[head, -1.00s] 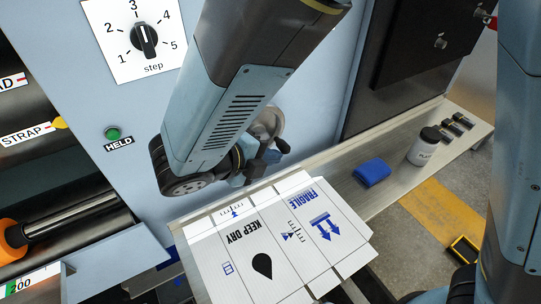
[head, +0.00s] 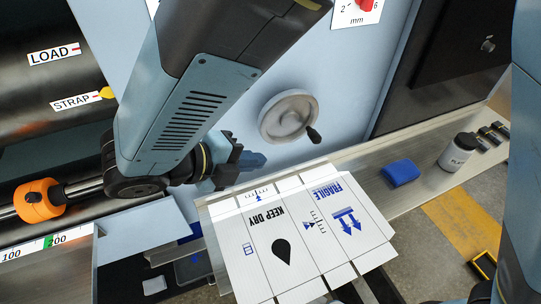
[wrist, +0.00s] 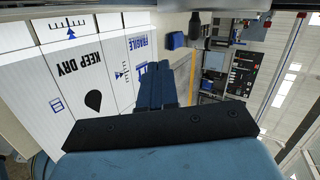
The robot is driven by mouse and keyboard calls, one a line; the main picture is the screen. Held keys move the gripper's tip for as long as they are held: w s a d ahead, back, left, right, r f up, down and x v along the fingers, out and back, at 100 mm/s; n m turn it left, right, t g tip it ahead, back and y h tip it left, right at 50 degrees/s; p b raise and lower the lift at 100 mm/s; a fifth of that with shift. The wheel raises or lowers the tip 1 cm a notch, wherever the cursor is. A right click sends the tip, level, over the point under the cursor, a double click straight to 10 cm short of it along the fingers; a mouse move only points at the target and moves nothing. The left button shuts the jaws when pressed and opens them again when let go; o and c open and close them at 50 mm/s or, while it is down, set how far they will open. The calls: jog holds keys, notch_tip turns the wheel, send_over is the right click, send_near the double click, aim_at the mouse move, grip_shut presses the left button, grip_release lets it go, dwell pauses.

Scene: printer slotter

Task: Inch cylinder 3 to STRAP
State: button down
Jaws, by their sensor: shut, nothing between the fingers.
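A dark cylinder (head: 25,95) fills the left of the head view. It carries a LOAD label (head: 54,54) and a STRAP label (head: 72,103), each with a red mark. A yellow pointer (head: 107,93) stands just right of the STRAP label, roughly level with its mark. The cylinder's number does not show. A grey handwheel (head: 288,115) with a dark handle (head: 313,135) is on the pale blue panel. My gripper (head: 252,160) is shut and empty, left of and below the wheel. Its fingers also show in the wrist view (wrist: 156,85).
A printed white carton sheet (head: 290,235) lies below my gripper on the metal ledge. An orange collar (head: 39,200) sits on a shaft above a scale (head: 55,240).

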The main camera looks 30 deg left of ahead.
jog(key=w+d+r+m+g, duration=0.3)
jog(key=w+d+r+m, duration=0.2)
jog(key=w+d+m, duration=0.4)
jog(key=w+d+r+m+g, duration=0.3)
jog(key=w+d+r+m, duration=0.2)
jog(key=w+d+m, duration=0.45)
jog(key=d+r+m+y, duration=0.3)
jog(key=d+m, duration=0.8)
jog(key=m, duration=0.1)
jog(key=d+r+m+y, duration=0.2)
jog(key=d+r+m, duration=0.1)
jog(key=d+m, duration=0.85)
jog(key=w+a+f+n+g+y, duration=0.25)
jog(key=a+n+g, duration=0.25)
jog(key=a+n, duration=0.75)
jog(key=w+a+f+n+g+y, duration=0.25)
jog(key=a+n+g, duration=0.25)
jog(key=a+n, duration=0.7)
jog(key=s+a+f+m, duration=0.3)
jog(key=s+a+f, duration=0.3)
jog(key=a+f, duration=0.2)
notch_tip(320, 180, down, 2)
jog(key=shift+s+f+h, duration=0.1)
jog(key=shift+s+h, duration=0.1)
jog(key=shift+h, duration=0.2)
jog(key=shift+a, duration=0.1)
